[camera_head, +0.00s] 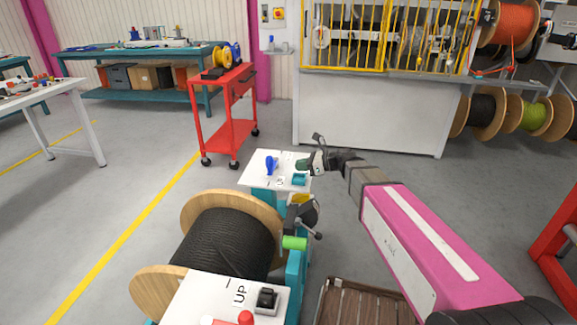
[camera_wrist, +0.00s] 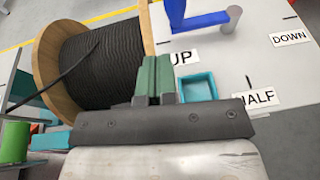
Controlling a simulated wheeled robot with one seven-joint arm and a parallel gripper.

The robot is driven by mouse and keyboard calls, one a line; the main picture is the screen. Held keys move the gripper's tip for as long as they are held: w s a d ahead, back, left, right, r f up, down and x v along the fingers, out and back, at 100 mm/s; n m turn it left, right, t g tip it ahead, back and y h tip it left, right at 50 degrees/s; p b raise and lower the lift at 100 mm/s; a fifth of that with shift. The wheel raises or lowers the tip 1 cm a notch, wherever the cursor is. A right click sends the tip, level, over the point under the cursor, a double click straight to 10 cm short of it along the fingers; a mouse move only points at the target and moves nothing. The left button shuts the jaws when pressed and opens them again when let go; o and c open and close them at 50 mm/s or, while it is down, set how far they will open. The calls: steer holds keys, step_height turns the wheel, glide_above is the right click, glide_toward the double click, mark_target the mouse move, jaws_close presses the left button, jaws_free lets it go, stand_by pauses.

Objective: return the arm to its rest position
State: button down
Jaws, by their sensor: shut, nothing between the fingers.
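My gripper (camera_head: 303,166) is at the end of my arm, which reaches in from the lower right in the head view. It is over the right side of a small white panel (camera_head: 255,181). In the wrist view my gripper (camera_wrist: 154,68) has its two green fingers together with nothing between them. A blue lever (camera_head: 269,165) stands on the panel left of my gripper; it also shows in the wrist view (camera_wrist: 203,20). A small teal tray (camera_head: 299,180) lies just below the fingers in the head view, and right of them in the wrist view (camera_wrist: 197,87).
A wooden reel of black cable (camera_head: 225,245) stands close to the left of the panel. A nearer white panel (camera_head: 210,297) carries a black switch (camera_head: 266,299). A red cart (camera_head: 229,120) and a yellow-barred machine (camera_head: 365,120) stand behind.

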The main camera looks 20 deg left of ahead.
steer(key=s+d+f+n+h, duration=0.3)
steer(key=d+f+n+h, duration=0.2)
steer(key=d, duration=0.9)
steer(key=s+d+f+n+h, duration=0.3)
steer(key=d+f+n+h, duration=0.1)
steer(key=d, duration=1)
steer(key=s+d+f+n+h, duration=0.3)
steer(key=d+f+n+h, duration=0.2)
steer(key=d, duration=0.9)
steer(key=f+n, duration=0.1)
steer(key=n, duration=0.2)
steer(key=shift+s+n+t+h, duration=0.3)
steer(key=shift+s, duration=0.1)
steer(key=shift+f, duration=0.1)
